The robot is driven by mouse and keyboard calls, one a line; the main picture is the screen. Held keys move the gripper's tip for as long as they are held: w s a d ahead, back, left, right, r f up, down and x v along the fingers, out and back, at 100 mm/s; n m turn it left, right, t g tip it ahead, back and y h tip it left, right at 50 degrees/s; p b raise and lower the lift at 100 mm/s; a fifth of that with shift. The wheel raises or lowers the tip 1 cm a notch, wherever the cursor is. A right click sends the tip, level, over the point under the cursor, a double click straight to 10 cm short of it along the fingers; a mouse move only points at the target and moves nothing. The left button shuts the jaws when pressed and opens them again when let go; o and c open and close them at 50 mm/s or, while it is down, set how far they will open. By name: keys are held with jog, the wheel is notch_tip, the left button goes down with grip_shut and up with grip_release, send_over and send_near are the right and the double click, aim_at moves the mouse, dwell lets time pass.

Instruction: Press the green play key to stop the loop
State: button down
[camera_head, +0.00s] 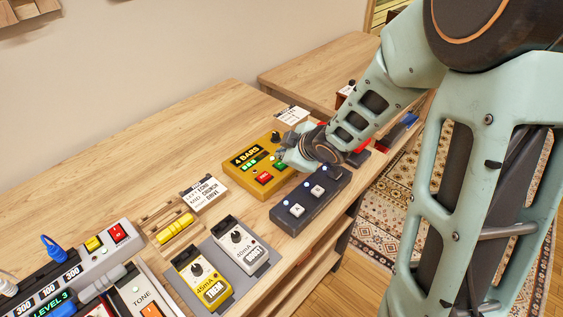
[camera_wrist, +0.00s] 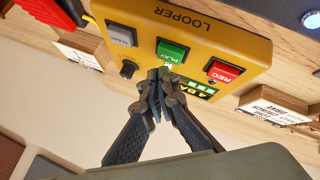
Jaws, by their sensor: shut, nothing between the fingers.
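The yellow looper box (camera_head: 240,172) lies on the wooden bench, with "4 BARS" and a lit green bar on its display. It also fills the top of the wrist view (camera_wrist: 205,35). Its green play key (camera_wrist: 172,50) is in the middle, between the red REC key (camera_wrist: 223,71) and a grey key (camera_wrist: 121,35). In the head view the green key (camera_head: 280,165) is partly behind my gripper. My gripper (camera_wrist: 160,73) is shut and empty, its fingertips at the lower edge of the green key. I cannot tell whether they touch it.
A dark pedal (camera_head: 312,201) with white keys stands just in front of the looper. White and yellow knob pedals (camera_head: 239,242) are to the lower left. Paper labels (camera_head: 204,193) stand behind, and a small black knob (camera_wrist: 129,69) sits on the looper.

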aim_at(282, 164)
jog(key=shift+f, duration=0.15)
jog(key=shift+f+b, duration=0.3)
jog(key=shift+b, duration=0.1)
jog(key=shift+f+b, duration=0.5)
jog(key=shift+f, duration=0.05)
dwell(0.6)
jog(key=shift+r, duration=0.1)
jog(key=shift+r+p, duration=0.85)
jog(key=shift+p, duration=0.2)
jog(key=shift+r, duration=0.15)
notch_tip(282, 164, up, 5)
jog(key=p, duration=0.5)
